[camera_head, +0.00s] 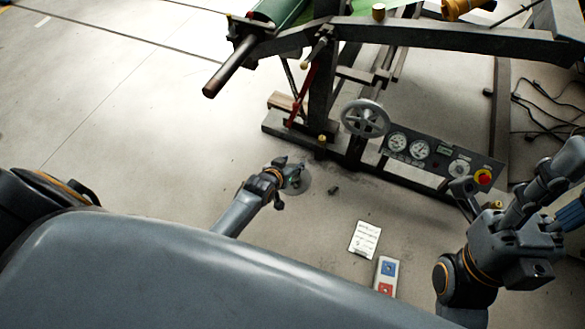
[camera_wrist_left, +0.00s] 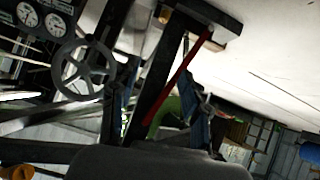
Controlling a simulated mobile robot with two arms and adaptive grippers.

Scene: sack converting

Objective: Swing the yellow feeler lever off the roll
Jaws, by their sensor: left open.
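The green roll (camera_head: 283,12) lies in the machine frame at the top of the head view, cut by the picture edge. I cannot make out the yellow feeler lever for certain. In the left wrist view a green part (camera_wrist_left: 172,108) shows behind the frame. My right arm is at the right; its fingertips are unclear.
A grey handwheel (camera_head: 365,118) and a gauge panel (camera_head: 430,153) with a red button stand right of my left gripper. Cables (camera_head: 545,110) lie at right. The left floor is clear.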

